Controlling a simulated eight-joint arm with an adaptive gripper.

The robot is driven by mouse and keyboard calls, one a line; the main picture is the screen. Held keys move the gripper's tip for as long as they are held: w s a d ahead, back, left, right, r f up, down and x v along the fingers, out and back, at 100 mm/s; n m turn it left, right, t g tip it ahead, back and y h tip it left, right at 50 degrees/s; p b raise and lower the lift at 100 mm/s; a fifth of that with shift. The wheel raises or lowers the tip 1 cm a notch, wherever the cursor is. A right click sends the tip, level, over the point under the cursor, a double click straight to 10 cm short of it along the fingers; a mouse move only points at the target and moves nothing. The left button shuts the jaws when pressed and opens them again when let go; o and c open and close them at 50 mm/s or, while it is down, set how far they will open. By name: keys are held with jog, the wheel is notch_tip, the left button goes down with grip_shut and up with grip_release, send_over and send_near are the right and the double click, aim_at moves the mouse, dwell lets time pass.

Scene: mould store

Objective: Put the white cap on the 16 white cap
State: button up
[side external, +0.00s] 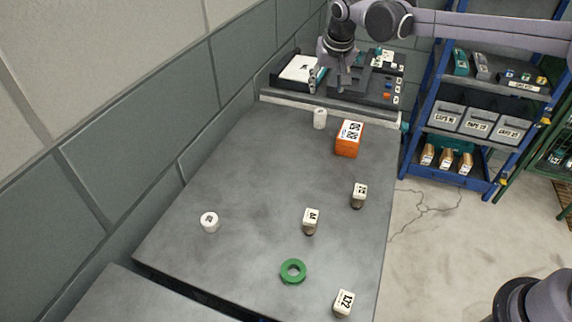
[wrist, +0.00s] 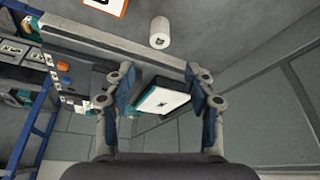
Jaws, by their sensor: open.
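A plain white cylinder (side external: 320,118) stands at the far end of the grey table, and it also shows in the wrist view (wrist: 159,33). A second white cylinder (side external: 209,221) stands at the left side of the table, with a dark mark on its top too small to read. I cannot tell which is the 16 white cap. My gripper (side external: 341,84) is open and empty near the far end of the table, beyond and above the plain cylinder. In the wrist view my gripper's fingers (wrist: 160,88) are spread wide, with nothing held between them.
An orange labelled box (side external: 348,140) stands right of the plain cylinder. Several pale labelled blocks (side external: 311,221) and a green ring (side external: 293,271) lie nearer. Trays (side external: 299,68) sit beyond the table's far edge. A blue shelf (side external: 480,120) stands right.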

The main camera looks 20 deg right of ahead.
jog(key=s+d+r+n+t, duration=0.1)
jog(key=s+d+r, duration=0.2)
jog(key=s, duration=0.5)
jog(key=s+d+r+n, duration=0.1)
jog(key=s+d+r, duration=0.1)
jog(key=s, duration=0.5)
jog(key=s+d+f, duration=0.1)
jog(key=s+f, duration=0.1)
jog(key=s, duration=0.3)
jog(key=s+d+f+n+t+y, duration=0.1)
jog(key=s+f, duration=0.1)
jog(key=s, duration=0.4)
jog(key=s+d+f, duration=0.1)
jog(key=s+f, duration=0.2)
jog(key=s, duration=0.3)
jog(key=shift+s+n+t, duration=0.15)
jog(key=shift+n+t, duration=0.25)
